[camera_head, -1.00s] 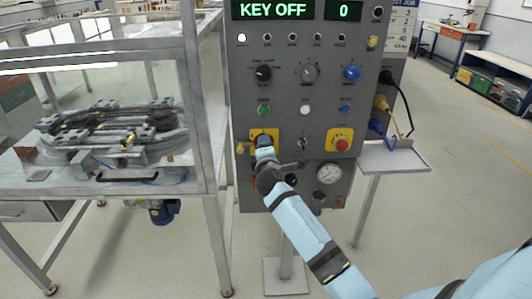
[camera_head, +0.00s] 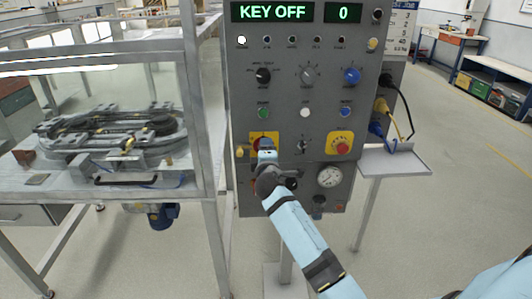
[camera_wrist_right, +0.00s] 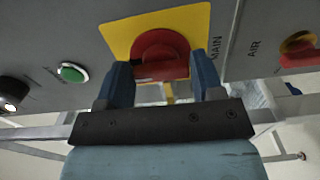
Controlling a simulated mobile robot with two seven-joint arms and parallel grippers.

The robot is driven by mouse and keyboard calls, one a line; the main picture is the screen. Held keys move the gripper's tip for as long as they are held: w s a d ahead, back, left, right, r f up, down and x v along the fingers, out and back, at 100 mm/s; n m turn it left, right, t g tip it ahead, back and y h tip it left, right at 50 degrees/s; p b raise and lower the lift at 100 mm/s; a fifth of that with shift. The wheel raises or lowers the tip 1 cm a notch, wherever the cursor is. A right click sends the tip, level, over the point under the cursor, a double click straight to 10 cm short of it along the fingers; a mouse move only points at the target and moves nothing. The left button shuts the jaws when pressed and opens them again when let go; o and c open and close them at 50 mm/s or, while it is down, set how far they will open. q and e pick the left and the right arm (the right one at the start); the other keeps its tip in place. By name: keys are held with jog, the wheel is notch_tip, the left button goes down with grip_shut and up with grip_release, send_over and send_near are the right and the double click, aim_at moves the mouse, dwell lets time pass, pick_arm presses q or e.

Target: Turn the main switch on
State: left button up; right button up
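The main switch is a red rotary knob (camera_wrist_right: 160,55) on a yellow plate (camera_wrist_right: 118,32), marked MAIN, in the right wrist view. In the head view its plate (camera_head: 257,136) is partly hidden behind my right gripper. My right gripper (camera_wrist_right: 162,78) has its two blue fingers apart, one on each side of the red knob. The fingertips are very close to its sides; I cannot tell whether they touch. The panel display (camera_head: 275,12) reads KEY OFF. My left gripper is not in view.
A second red knob marked AIR (camera_wrist_right: 298,48) and a green button (camera_wrist_right: 73,72) are close by. A red emergency-type button (camera_head: 341,147), a gauge (camera_head: 330,176) and a side shelf (camera_head: 395,160) are to the right. A glazed track enclosure (camera_head: 110,187) stands left.

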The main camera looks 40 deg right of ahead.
jog(key=o, duration=0.4)
jog(key=shift+c, duration=0.2)
jog(key=shift+s+a, duration=0.1)
jog(key=v, duration=1.3)
jog(key=shift+s+a, duration=0.2)
jog(key=shift+s, duration=0.05)
jog(key=s+a+f+m+g+y, duration=0.1)
jog(key=s+a+f+y, duration=0.25)
jog(key=f, duration=0.35)
jog(key=s+a+f+m+y, duration=0.1)
jog(key=s+a+f+y, duration=0.25)
jog(key=f, duration=0.25)
jog(key=s+a+f+m+g+y, duration=0.25)
jog(key=s+a+f, duration=0.25)
jog(key=s, duration=0.4)
jog(key=s+a+f+m+g+y, duration=0.1)
jog(key=s+a+f+m+y, duration=0.25)
jog(key=s+a+f, duration=0.35)
pick_arm(q)
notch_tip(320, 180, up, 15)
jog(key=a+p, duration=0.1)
jog(key=p, duration=1.7)
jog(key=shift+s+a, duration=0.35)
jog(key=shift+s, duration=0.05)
pick_arm(e)
notch_tip(320, 180, up, 16)
jog(key=s+d, duration=0.2)
jog(key=shift+s+d+m+h, duration=0.2)
jog(key=shift+m+h, duration=0.1)
